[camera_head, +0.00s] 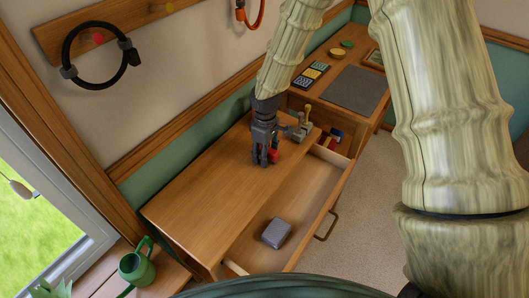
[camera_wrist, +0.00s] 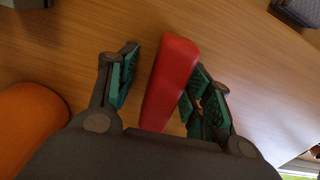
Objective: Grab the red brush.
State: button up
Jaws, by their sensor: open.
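The red brush (camera_wrist: 168,80) shows in the wrist view as a long red block between the two fingers of my gripper (camera_wrist: 160,68). It lies close along the right finger, and a gap shows on the left finger's side. I cannot tell whether the right finger touches it. My gripper is open. In the head view my gripper (camera_head: 265,160) points down at the wooden cabinet top (camera_head: 215,175), near its far end. A small red part of the brush (camera_head: 273,156) shows beside the fingers; the rest is hidden behind them.
A grey holder with tan-topped items (camera_head: 302,126) stands just right of my gripper. The drawer (camera_head: 290,198) below is pulled out, holding a grey block (camera_head: 276,233) and several coloured pieces (camera_head: 332,138). An orange shape (camera_wrist: 30,125) fills the wrist view's left edge. The near cabinet top is clear.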

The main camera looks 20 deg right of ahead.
jog(key=shift+s+r, duration=0.1)
jog(key=shift+r, duration=0.15)
jog(key=shift+s, duration=0.1)
jog(key=shift+c, duration=1)
jog(key=c, duration=0.7)
grip_shut()
jog(key=shift+r, duration=0.1)
